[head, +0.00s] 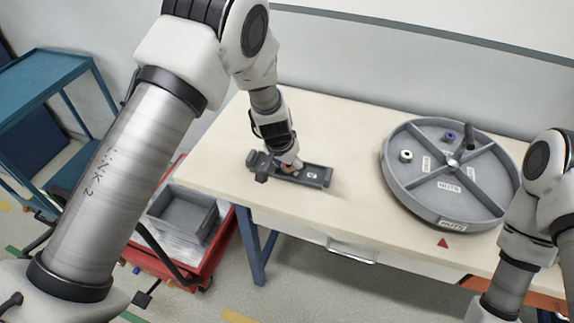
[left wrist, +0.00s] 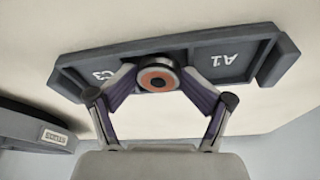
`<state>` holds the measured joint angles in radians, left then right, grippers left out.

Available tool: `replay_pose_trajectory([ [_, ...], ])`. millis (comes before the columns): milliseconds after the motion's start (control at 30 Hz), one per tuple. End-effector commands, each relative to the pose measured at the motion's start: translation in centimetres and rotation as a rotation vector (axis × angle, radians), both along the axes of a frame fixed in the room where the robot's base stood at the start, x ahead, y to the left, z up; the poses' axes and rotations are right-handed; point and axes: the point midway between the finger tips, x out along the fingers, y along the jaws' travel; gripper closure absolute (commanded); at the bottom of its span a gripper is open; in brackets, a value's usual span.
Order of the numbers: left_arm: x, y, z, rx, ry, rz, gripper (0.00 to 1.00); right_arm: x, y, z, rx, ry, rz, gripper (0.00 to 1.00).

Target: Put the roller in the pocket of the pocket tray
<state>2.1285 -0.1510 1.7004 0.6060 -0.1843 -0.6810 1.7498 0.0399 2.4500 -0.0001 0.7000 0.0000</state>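The pocket tray (head: 318,178) is a long dark grey tray near the table's left end. In the left wrist view it (left wrist: 262,45) shows labels C3 and A1. The roller (left wrist: 157,79), a grey round piece with a copper ring and dark centre, is seen against the tray's middle, between the labels. My left gripper (left wrist: 157,76) has a finger on each side of the roller, seemingly touching it; it is over the tray in the head view (head: 289,164). I cannot tell whether the roller touches the tray floor. My right gripper is out of view.
A round grey divided tray (head: 438,215) stands at the table's right, holding a white ring (head: 405,156), a blue piece (head: 450,136) and a dark cylinder (head: 469,136). A red cart with a grey bin (head: 184,214) stands left of the table. The table's middle is clear.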

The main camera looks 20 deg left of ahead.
Motion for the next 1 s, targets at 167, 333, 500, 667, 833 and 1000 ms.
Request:
replay_pose_trajectory([
  [167, -0.2, 0.1, 2.5, 0.001, -0.005, 0.0, 0.33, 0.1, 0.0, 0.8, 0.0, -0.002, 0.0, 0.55],
  [333, -1.5, 0.4, 7.2, 0.0, -0.008, 0.0, 0.33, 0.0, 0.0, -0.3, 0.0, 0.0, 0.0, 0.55],
  [500, -2.6, 0.6, 11.0, 0.001, -0.006, 0.0, 0.33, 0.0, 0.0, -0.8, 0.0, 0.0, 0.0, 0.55],
  [667, -3.0, 0.7, 12.6, 0.0, -0.003, 0.0, 0.33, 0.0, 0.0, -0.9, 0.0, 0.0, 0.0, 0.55],
  [833, -3.1, 0.7, 12.7, 0.0, -0.003, 0.0, 0.33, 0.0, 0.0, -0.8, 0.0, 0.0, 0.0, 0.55],
  [1000, -3.1, 0.7, 12.7, 0.0, -0.003, 0.0, 0.33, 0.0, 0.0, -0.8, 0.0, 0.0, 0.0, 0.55],
])
